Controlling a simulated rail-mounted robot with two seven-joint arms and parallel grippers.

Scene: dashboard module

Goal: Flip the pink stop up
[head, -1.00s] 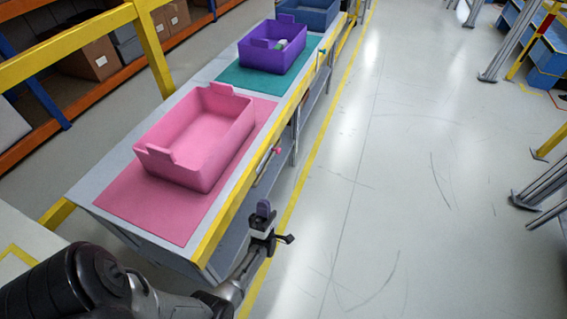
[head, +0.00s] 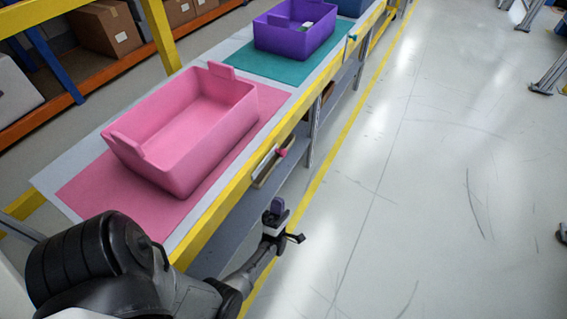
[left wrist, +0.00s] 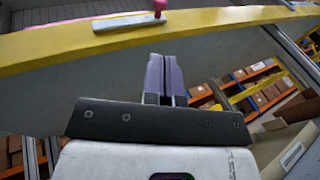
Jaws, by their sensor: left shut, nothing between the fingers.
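The pink stop (head: 281,153) is a small pink knob on a lever at the yellow front edge of the bench, beside the pink mat. In the left wrist view the pink knob (left wrist: 159,6) is at the top edge, on a pale bar (left wrist: 125,22) against the yellow rail. My left gripper (head: 276,207) is shut and empty. It is in front of the bench edge, nearer to me than the stop and apart from it. Its closed purple-grey fingers (left wrist: 164,78) point toward the rail in the left wrist view. My right gripper is not in view.
A pink bin (head: 190,125) stands on the pink mat (head: 90,190). A purple bin (head: 290,40) with something small in it stands on a teal mat (head: 245,62) farther along. The yellow rail (head: 225,200) runs along the bench front.

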